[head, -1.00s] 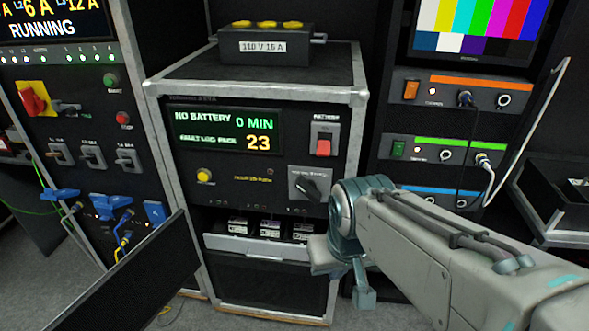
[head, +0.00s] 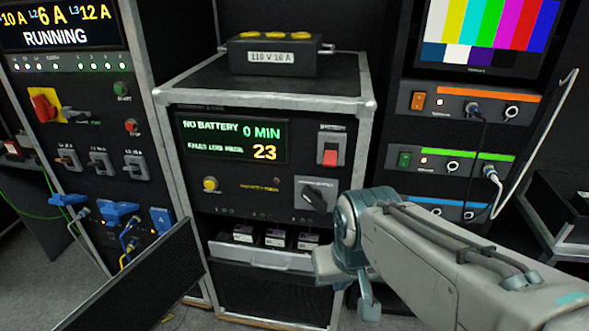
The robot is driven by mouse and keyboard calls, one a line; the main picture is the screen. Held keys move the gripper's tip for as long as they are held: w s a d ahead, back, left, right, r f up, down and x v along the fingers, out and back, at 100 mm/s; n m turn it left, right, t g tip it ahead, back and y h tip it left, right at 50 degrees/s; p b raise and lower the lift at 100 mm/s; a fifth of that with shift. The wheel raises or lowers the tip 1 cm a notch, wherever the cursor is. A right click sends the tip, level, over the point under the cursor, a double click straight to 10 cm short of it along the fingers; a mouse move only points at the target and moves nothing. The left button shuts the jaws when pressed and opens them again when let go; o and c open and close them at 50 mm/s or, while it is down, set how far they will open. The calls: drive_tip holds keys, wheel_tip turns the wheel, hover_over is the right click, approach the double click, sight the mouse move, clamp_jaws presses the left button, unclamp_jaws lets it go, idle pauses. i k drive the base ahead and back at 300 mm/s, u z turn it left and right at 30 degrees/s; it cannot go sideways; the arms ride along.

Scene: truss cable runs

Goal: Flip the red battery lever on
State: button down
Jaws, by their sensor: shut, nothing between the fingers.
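The red battery lever (head: 330,157) sits in a pale plate at the upper right of the front panel of the middle rack unit (head: 365,99), under a small label. The display (head: 232,139) left of it reads "NO BATTERY 0 MIN" and "23". My gripper (head: 346,275) is shut and empty, low in front of the unit's right side. It is well below the lever and apart from it. My wrist and arm hide part of it, and the fingertips are hard to make out.
A black rotary switch (head: 315,196) is below the lever, and a yellow button (head: 210,184) is left of it. A drawer (head: 262,255) with several packs juts out below the panel. A dark panel (head: 150,280) stands out at lower left. Cabled units (head: 470,105) are at right.

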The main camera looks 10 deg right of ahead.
sight(330, 160)
drive_tip(key=k, duration=0.5)
drive_tip(key=z, duration=1.25)
drive_tip(key=i, duration=1.05)
drive_tip(key=u, duration=2.3)
